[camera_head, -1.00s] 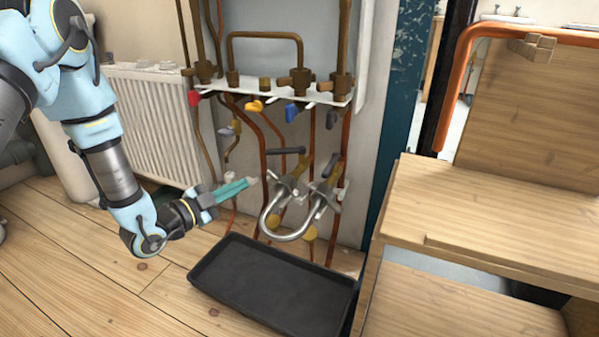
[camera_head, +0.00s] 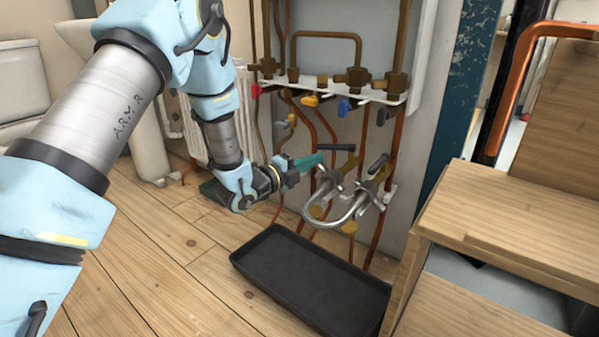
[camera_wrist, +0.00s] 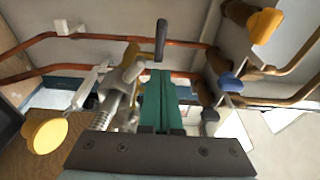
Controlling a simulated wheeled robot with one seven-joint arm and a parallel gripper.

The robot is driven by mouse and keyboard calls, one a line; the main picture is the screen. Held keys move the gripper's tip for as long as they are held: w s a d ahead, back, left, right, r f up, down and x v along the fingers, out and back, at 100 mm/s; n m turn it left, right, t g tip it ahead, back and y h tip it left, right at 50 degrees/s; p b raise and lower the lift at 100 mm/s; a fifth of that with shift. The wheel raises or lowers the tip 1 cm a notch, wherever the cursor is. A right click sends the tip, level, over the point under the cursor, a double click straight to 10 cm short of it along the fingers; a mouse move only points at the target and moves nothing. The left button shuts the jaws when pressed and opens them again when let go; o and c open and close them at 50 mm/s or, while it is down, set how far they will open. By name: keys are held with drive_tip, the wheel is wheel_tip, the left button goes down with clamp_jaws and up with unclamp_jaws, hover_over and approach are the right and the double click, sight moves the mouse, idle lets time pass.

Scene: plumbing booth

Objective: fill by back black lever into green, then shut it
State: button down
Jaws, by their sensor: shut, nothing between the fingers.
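Two short black levers sit on the taps under the pipe board: one lies level (camera_head: 336,147), the other is slanted to its right (camera_head: 378,164). I cannot tell for sure which is the back one. My gripper (camera_head: 321,158) has teal-green fingers, pressed together and empty, with the tips close to the level lever. In the wrist view a black lever (camera_wrist: 161,40) stands just beyond the shut fingertips (camera_wrist: 160,72); contact is unclear. A dark green thing (camera_head: 212,191) on the floor is partly hidden behind my arm. No flow of water shows.
A bent silver pipe (camera_head: 340,222) joins the taps. A black tray (camera_head: 310,278) lies on the floor below. Yellow (camera_head: 310,100) and blue (camera_head: 344,107) valve handles hang above. A wooden bench (camera_head: 500,215) stands close on the right. Floor before the tray is clear.

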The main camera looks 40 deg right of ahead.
sight(320, 148)
drive_tip(key=w+d, duration=0.1)
drive_tip(key=w+d+b, duration=0.1)
drive_tip(key=d, duration=0.1)
drive_tip(key=shift+w+d+f, duration=0.1)
drive_tip(key=shift+w, duration=0.05)
drive_tip(key=shift+w+d, duration=0.35)
drive_tip(key=shift+w, duration=0.05)
drive_tip(key=shift+w+d+b, duration=0.45)
drive_tip(key=shift+w+d, duration=0.1)
drive_tip(key=shift+w, duration=0.3)
drive_tip(key=shift+s+a, duration=0.1)
